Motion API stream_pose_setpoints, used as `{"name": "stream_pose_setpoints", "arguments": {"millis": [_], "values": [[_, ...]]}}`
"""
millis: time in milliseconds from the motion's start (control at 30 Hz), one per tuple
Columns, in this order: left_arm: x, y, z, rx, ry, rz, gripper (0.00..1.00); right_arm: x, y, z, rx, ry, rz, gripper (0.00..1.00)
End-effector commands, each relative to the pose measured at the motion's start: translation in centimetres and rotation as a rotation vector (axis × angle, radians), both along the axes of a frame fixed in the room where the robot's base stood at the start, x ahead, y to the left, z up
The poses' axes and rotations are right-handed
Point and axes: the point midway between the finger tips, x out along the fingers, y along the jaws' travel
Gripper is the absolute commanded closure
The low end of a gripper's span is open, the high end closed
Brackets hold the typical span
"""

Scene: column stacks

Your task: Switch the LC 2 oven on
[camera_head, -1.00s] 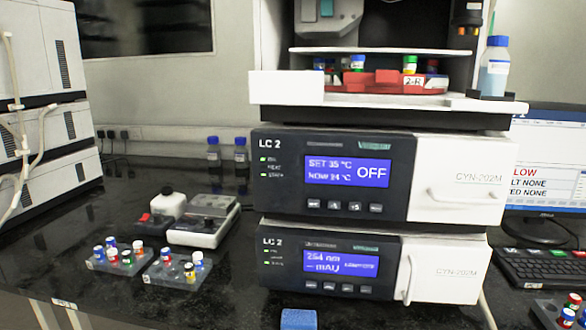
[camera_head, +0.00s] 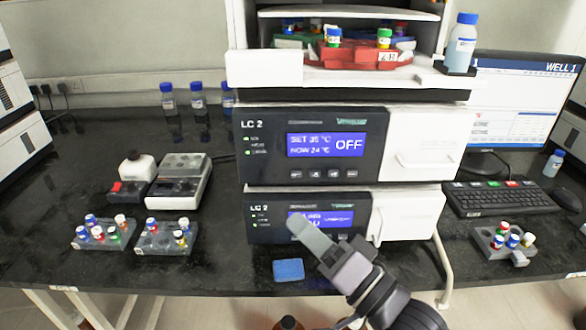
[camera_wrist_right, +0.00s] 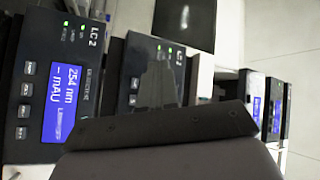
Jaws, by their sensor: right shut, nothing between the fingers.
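The LC 2 oven (camera_head: 262,160) is the upper of two dark-fronted LC 2 modules in the head view. Its blue display (camera_head: 326,145) reads SET 35 °C, NOW 24 °C and OFF. A row of small buttons (camera_head: 322,174) lies under the display. My right gripper (camera_head: 305,228) is shut and empty, raised from the lower right. It is in front of the lower LC 2 module, below the oven's buttons, and covers part of that module's display. Whether it touches anything cannot be told. My left gripper is not in view.
The lower LC 2 module (camera_head: 262,228) shows 254 nm and mAU in the right wrist view (camera_wrist_right: 62,100). A blue block (camera_head: 288,270) lies in front of it. Vial racks (camera_head: 103,238) stand left, a keyboard (camera_head: 500,198) right. A red tray (camera_head: 350,55) sits above the oven.

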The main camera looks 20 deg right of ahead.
Motion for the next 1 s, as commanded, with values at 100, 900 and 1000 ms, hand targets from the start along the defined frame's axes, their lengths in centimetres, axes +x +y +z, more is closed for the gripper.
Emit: {"name": "stream_pose_setpoints", "arguments": {"millis": [100,900,1000], "values": [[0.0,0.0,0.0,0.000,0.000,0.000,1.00,0.0,0.0,0.0,-0.001,0.000,0.000,1.00],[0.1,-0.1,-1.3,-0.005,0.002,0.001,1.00,7.8,-2.2,0.0,-0.004,0.001,-0.001,1.00],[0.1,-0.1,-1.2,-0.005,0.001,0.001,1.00,8.2,-2.4,0.0,-0.003,-0.001,-0.001,1.00]]}}
